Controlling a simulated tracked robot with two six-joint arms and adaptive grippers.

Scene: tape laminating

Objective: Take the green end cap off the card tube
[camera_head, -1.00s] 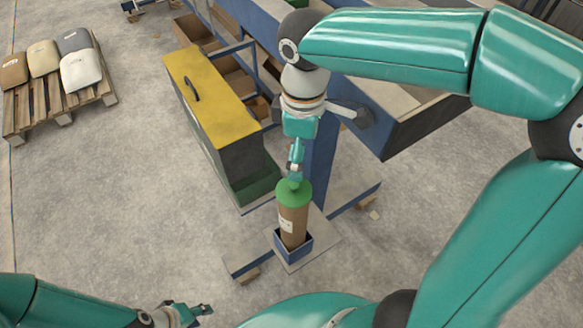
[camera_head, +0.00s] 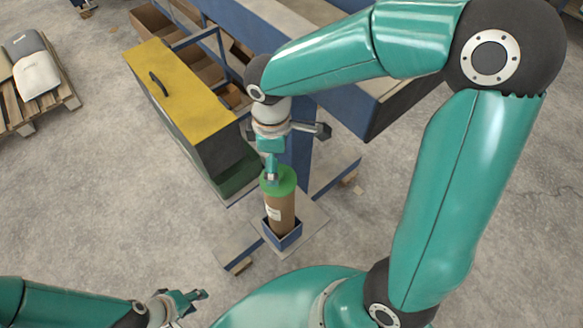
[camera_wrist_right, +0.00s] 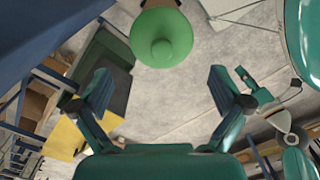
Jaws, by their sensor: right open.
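The card tube (camera_head: 280,212) stands upright in a blue square holder (camera_head: 284,238) on a low stand. Its green end cap (camera_head: 279,182) sits on top, and in the right wrist view the round cap (camera_wrist_right: 161,30) with its central knob (camera_wrist_right: 161,50) lies just beyond the fingertips. My right gripper (camera_head: 271,176) is at the cap, partly overlapping it in the head view. In the right wrist view my right gripper (camera_wrist_right: 163,76) is open, its fingers apart and nothing between them. My left gripper (camera_head: 196,300) is open and empty at the lower left, away from the tube.
A yellow-topped cabinet (camera_head: 185,95) and a blue-framed bench (camera_head: 290,45) with cardboard bins (camera_head: 205,70) stand behind the tube. A pallet with sacks (camera_head: 35,75) is at the far left. The grey floor left of the tube is clear.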

